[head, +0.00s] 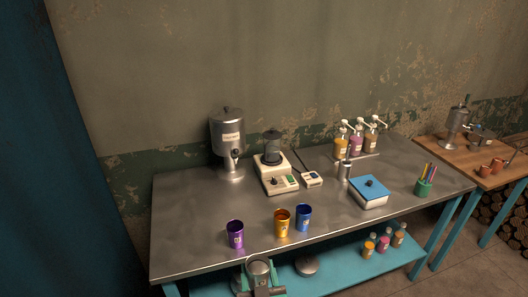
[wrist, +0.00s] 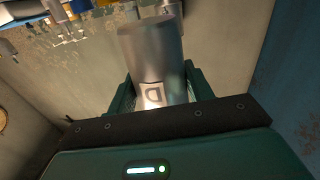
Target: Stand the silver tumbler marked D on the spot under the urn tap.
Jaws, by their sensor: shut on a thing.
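The silver tumbler (wrist: 150,50) with a pale label marked D fills the middle of the wrist view. My gripper (wrist: 155,92) is shut on it, with a green finger on each side. In the head view the tumbler (head: 258,266) and my gripper (head: 260,284) are at the bottom edge, in front of the steel table's front edge and apart from the urn. The silver urn (head: 226,134) stands at the back left of the table, with its tap (head: 235,158) facing front. No tumbler shows under the tap; any marking there is too small to tell.
Purple (head: 235,234), orange (head: 282,222) and blue (head: 303,217) tumblers stand along the front of the steel table (head: 190,210). A grinder-like machine (head: 272,168) stands right of the urn. The table between the urn and the purple tumbler is clear.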

